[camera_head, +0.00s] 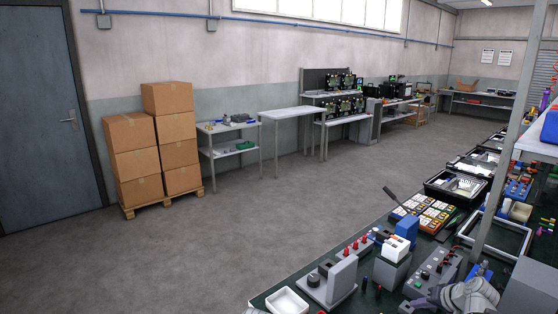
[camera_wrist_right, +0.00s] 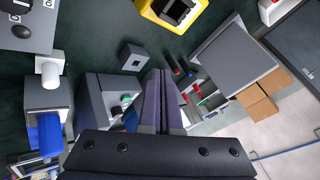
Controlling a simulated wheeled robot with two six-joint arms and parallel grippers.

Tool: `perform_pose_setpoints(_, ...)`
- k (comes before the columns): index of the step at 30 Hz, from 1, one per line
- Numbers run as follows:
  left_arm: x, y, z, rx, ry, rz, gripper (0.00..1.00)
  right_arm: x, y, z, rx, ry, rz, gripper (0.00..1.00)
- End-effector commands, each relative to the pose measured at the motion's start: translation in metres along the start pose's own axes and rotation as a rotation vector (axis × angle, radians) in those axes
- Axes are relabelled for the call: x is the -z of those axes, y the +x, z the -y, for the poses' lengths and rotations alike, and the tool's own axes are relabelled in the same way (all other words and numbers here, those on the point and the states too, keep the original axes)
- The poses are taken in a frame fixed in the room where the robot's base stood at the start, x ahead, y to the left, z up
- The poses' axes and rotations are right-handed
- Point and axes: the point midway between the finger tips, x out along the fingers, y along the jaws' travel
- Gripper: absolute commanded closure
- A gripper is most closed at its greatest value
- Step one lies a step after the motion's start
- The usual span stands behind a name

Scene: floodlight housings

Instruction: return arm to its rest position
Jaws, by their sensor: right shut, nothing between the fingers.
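My right arm (camera_head: 470,296) shows at the lower right of the head view, over the near end of the dark green bench. In the right wrist view, my right gripper (camera_wrist_right: 161,74) points away from the camera with its two long dark fingers together. It is shut and no object shows between the fingers. The fingers hide part of the bench and a grey housing (camera_wrist_right: 105,90) behind them.
The bench (camera_head: 375,300) is crowded. A yellow-rimmed object (camera_wrist_right: 196,18) shows in the wrist view. The floor (camera_head: 230,235) left of the bench is clear.

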Motion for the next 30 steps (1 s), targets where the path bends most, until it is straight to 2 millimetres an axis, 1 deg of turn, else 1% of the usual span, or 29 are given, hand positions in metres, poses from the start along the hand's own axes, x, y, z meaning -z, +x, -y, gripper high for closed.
perform_pose_setpoints(1,0.0,-0.002,0.0,0.0,0.0,0.0,0.49,-0.009,0.005,0.015,0.0,-0.021,0.027,1.0)
perform_pose_setpoints(5,0.0,-0.005,0.001,0.0,0.0,0.0,0.49,-0.032,0.018,0.049,-0.009,-0.07,0.102,1.0)
perform_pose_setpoints(8,0.0,-0.008,0.001,0.0,0.0,0.0,0.49,-0.057,0.028,0.082,-0.024,-0.123,0.176,1.0)
perform_pose_setpoints(11,-0.001,-0.013,0.001,0.0,0.0,0.0,0.49,-0.092,0.037,0.121,-0.049,-0.195,0.268,1.0)
perform_pose_setpoints(12,-0.001,-0.015,0.001,0.0,0.0,0.0,0.49,-0.11,0.04,0.138,-0.062,-0.231,0.31,1.0)
perform_pose_setpoints(13,-0.001,-0.016,0.002,0.0,0.0,0.0,0.49,-0.122,0.041,0.149,-0.075,-0.256,0.338,1.0)
perform_pose_setpoints(15,-0.001,-0.019,0.002,0.0,0.0,0.0,0.49,-0.151,0.042,0.173,-0.106,-0.317,0.403,1.0)
perform_pose_setpoints(17,-0.001,-0.022,0.002,0.0,0.0,0.0,0.49,-0.176,0.041,0.192,-0.136,-0.37,0.454,1.0)
perform_pose_setpoints(18,-0.001,-0.024,0.002,0.0,0.0,0.0,0.49,-0.192,0.038,0.203,-0.158,-0.404,0.485,1.0)
perform_pose_setpoints(20,-0.001,-0.026,0.003,0.0,0.0,0.0,0.49,-0.215,0.034,0.218,-0.194,-0.458,0.528,1.0)
perform_pose_setpoints(21,-0.002,-0.028,0.003,0.0,0.0,0.0,0.49,-0.23,0.03,0.227,-0.218,-0.494,0.552,1.0)
perform_pose_setpoints(24,-0.002,-0.031,0.003,0.0,0.0,0.0,0.49,-0.263,0.02,0.244,-0.278,-0.575,0.602,1.0)
perform_pose_setpoints(27,-0.002,-0.034,0.003,0.0,0.0,0.0,0.49,-0.287,0.01,0.255,-0.332,-0.642,0.633,1.0)
perform_pose_setpoints(30,-0.002,-0.036,0.004,0.0,0.0,0.0,0.49,-0.303,0.002,0.261,-0.373,-0.689,0.65,1.0)
